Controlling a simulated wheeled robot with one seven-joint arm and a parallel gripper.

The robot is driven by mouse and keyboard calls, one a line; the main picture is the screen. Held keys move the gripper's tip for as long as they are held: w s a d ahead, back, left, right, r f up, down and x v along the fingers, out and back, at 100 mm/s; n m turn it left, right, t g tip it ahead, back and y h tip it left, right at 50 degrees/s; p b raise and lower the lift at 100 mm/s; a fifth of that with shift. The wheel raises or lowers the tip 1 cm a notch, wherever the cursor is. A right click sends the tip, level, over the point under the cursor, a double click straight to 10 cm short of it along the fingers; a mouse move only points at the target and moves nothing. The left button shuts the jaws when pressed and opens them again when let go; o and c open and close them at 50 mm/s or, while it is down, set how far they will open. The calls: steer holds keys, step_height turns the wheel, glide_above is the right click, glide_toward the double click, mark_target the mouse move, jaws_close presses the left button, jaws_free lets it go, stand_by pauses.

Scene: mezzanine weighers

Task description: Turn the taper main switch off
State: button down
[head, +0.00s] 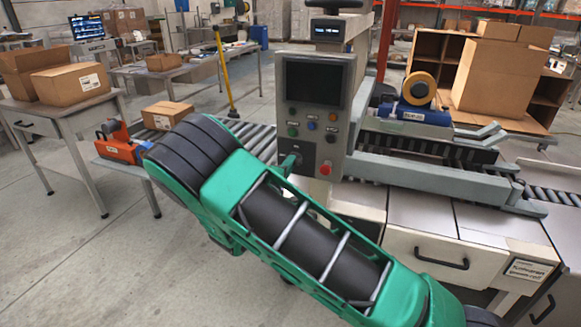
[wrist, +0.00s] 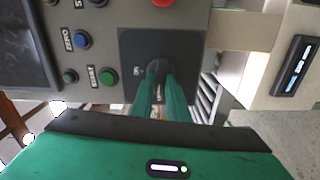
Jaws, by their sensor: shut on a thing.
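The taper's control console (head: 347,115) stands in the middle of the head view. A black switch plate (wrist: 190,58) is on its lower face. My gripper (wrist: 159,82) reaches to this plate, its two green fingers shut around the dark switch knob (wrist: 158,66). The fingers hide much of the knob, and I cannot tell which way it is turned. A small white marking is left of the knob in the wrist view, too small to read. In the head view my gripper (head: 289,163) meets the plate beside the red button.
A red button (head: 325,168) is close to the right of the switch. Green (wrist: 108,76) and blue (wrist: 82,40) buttons are nearby on the console. A roller conveyor (head: 262,138) runs behind. A small table (head: 75,112) with boxes stands left. Floor is clear at front left.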

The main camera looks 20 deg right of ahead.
steer(key=shift+a+f+n, duration=0.2)
steer(key=shift+n, duration=0.4)
steer(key=c, duration=1.8)
jaws_free()
steer(key=shift+a, duration=0.1)
steer(key=shift+o, duration=0.4)
steer(key=v, duration=1)
steer(key=shift+s, duration=0.3)
